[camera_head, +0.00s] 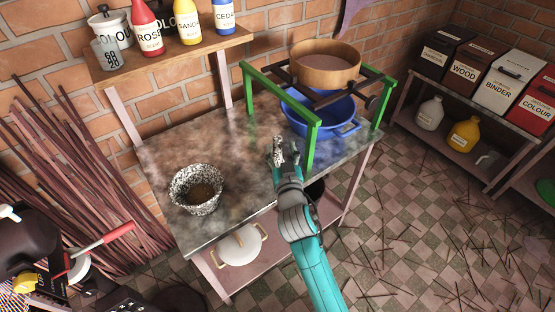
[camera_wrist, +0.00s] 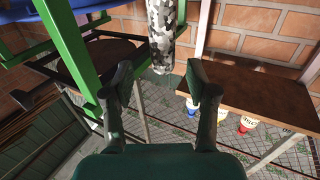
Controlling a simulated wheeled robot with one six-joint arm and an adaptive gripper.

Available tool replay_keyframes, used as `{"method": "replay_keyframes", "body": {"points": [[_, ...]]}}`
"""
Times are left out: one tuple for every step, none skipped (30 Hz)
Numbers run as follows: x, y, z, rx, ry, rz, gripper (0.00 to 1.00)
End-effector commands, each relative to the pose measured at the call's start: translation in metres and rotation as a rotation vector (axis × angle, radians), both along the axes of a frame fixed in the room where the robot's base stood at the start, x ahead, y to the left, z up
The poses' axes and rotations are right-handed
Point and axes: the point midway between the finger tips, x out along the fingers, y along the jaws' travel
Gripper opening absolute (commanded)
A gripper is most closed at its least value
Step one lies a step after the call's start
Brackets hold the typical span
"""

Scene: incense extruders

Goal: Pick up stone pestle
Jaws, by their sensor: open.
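The stone pestle (camera_head: 279,151) is speckled grey and white and appears roughly upright at the tip of my gripper (camera_head: 284,168), close to the green stand. In the wrist view the pestle (camera_wrist: 167,38) comes down from the top edge, its rounded end in line with the gap between the two fingertips (camera_wrist: 157,88). The fingers are spread, with a gap on each side of the pestle. I cannot tell how far the pestle lies beyond them. The speckled stone mortar (camera_head: 198,190), with brown matter inside, stands on the worktable to the left.
The green stand (camera_head: 311,146) holds a wooden sieve (camera_head: 325,66) over a blue basin (camera_head: 322,116), close right of my gripper. A wooden shelf (camera_head: 170,58) with bottles is at the back left.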

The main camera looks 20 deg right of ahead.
Motion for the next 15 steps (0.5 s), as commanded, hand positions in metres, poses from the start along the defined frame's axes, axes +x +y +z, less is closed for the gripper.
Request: {"method": "replay_keyframes", "body": {"points": [[0.008,0.000,0.001,0.000,-0.002,0.000,0.58],[0.012,0.000,0.000,0.000,-0.001,0.000,0.58],[0.018,0.000,0.000,0.001,-0.002,-0.001,0.58],[0.023,0.000,0.000,0.000,-0.002,-0.001,0.58],[0.026,-0.001,-0.001,0.000,-0.001,-0.001,0.58],[0.031,-0.002,0.000,0.000,-0.002,-0.001,0.58],[0.035,-0.002,-0.001,0.000,-0.001,-0.001,0.58],[0.037,-0.003,-0.001,0.000,-0.001,-0.001,0.58],[0.040,-0.003,-0.001,0.000,-0.001,-0.001,0.58],[0.041,-0.003,-0.001,0.000,-0.001,-0.001,0.58],[0.042,-0.003,-0.001,0.000,-0.001,-0.001,0.58],[0.043,-0.004,-0.001,0.000,-0.001,0.000,0.58],[0.043,-0.004,-0.001,0.000,-0.001,0.000,0.58],[0.043,-0.004,-0.001,0.000,-0.001,0.000,0.58],[0.043,-0.003,-0.001,0.000,-0.001,0.000,0.58]]}}
